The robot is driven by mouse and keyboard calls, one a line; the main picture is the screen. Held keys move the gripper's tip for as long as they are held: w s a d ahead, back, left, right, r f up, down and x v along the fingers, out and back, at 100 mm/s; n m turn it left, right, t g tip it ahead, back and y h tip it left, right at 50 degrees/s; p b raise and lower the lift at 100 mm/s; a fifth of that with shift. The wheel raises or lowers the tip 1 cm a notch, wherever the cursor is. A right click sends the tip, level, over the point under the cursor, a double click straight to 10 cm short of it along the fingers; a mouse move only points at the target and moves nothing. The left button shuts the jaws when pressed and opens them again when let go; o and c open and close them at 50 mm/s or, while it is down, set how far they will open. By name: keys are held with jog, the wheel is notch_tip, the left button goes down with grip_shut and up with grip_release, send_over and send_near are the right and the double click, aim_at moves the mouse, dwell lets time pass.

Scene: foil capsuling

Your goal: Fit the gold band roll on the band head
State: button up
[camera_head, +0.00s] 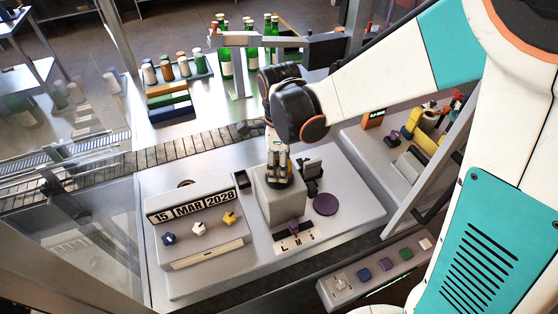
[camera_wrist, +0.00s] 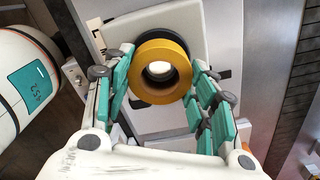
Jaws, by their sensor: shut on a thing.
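The gold band roll (camera_wrist: 148,83) is a thick yellow-gold ring, held between the green finger pads of my gripper (camera_wrist: 160,90) in the wrist view. A pale round post end (camera_wrist: 158,70) shows through its hole, slightly off centre. The band head (camera_wrist: 178,20) is a grey box behind the roll, with a dark disc partly hidden by it. I cannot tell how far the roll is down on the post. In the head view my gripper (camera_head: 278,170) points down onto the top of the band head (camera_head: 283,203); the roll is hardly visible there.
A purple disc (camera_head: 325,204) and a black bracket (camera_head: 310,168) stand close right of the band head. A date panel (camera_head: 198,228) is at left.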

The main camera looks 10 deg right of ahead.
jog(key=shift+f+b, duration=0.8)
jog(key=shift+b, duration=0.2)
dwell(1.0)
jog(key=o, duration=1.1)
jog(key=shift+r, duration=0.1)
